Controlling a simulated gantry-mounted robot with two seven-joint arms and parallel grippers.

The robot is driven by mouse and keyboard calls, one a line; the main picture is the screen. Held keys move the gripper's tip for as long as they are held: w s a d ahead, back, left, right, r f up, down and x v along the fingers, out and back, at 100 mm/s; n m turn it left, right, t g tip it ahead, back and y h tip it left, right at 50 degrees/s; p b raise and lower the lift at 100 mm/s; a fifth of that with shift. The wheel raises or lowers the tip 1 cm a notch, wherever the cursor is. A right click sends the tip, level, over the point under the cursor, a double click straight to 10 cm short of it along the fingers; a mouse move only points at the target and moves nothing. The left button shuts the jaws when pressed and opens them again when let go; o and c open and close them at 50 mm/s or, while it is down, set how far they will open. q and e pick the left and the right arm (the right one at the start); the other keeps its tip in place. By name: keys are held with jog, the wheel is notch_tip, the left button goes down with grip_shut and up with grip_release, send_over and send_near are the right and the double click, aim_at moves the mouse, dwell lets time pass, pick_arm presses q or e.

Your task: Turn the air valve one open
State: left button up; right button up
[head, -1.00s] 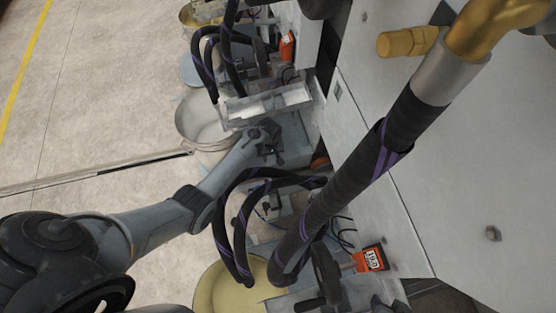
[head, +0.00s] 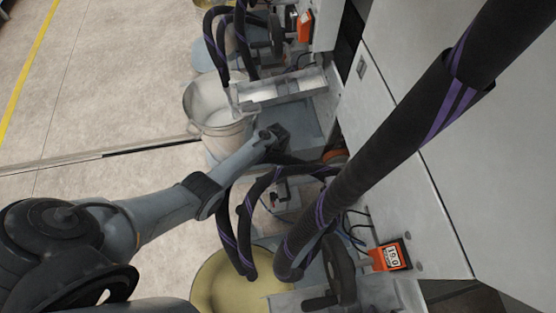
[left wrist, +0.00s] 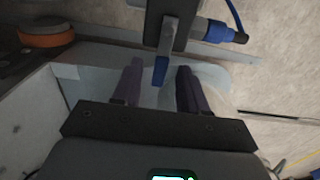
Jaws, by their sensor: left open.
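In the left wrist view a valve, a dark block (left wrist: 188,22) with a grey lever (left wrist: 166,40) tipped in blue (left wrist: 160,70), shows just beyond my fingers. I take it for the air valve, but no label shows. My left gripper (left wrist: 158,82) is open, with the blue tip between the lines of its two fingers; I cannot tell if they touch. In the head view my left gripper (head: 283,142) is by the machine, beside the white bucket, and the valve there is hidden or too small to make out. My right gripper is out of view.
A thick black hose with purple stripes (head: 388,155) crosses the head view, and thinner hoses (head: 240,215) loop below my left forearm. The floor at left is clear.

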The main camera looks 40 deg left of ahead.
pick_arm(q)
grip_shut()
dwell(0.3)
